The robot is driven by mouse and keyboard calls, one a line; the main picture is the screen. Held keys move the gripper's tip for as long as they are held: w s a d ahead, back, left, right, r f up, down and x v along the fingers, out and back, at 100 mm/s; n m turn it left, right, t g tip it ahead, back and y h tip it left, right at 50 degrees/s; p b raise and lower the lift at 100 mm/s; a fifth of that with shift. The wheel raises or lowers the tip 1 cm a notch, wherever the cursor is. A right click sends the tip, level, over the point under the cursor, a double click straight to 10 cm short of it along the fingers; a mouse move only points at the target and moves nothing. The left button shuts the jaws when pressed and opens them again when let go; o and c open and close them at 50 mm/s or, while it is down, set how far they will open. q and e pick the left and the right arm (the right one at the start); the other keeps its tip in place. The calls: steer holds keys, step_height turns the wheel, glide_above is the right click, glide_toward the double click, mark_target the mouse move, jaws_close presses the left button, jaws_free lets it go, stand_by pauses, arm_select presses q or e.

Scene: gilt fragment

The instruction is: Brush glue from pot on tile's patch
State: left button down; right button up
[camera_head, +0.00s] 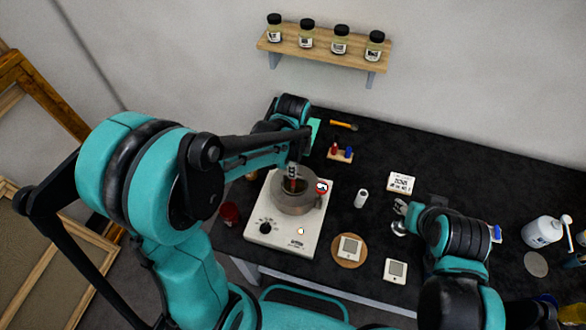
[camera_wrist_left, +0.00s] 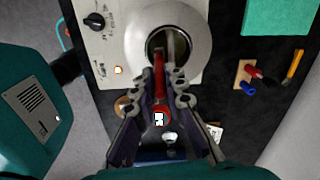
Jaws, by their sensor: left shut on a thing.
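My left gripper (camera_head: 291,178) is over the metal pot (camera_head: 300,207), shut on a slim red-handled brush (camera_wrist_left: 160,68). The brush points down into the pot's opening, and its bristles cannot be made out. The pot also shows in the left wrist view (camera_wrist_left: 139,43); it stands on a white hot plate (camera_head: 262,238). One pale square tile (camera_head: 349,247) with a greyish patch lies on a round wooden board; a similar square (camera_head: 395,270) lies to its right. My right gripper (camera_head: 401,208) is low over the table; its fingers are too small to judge.
A red round piece with a white face (camera_head: 321,187) is at the pot's right side. A white cylinder (camera_head: 361,198), a white display (camera_head: 401,182) and a small rack with red and blue pieces (camera_head: 340,153) stand nearby. A white bottle (camera_head: 543,231) is far right.

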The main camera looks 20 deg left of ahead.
arm_select(q)
steer(key=shift+r+p, duration=1.65)
steer(key=shift+r, duration=1)
steer(key=shift+f, duration=0.1)
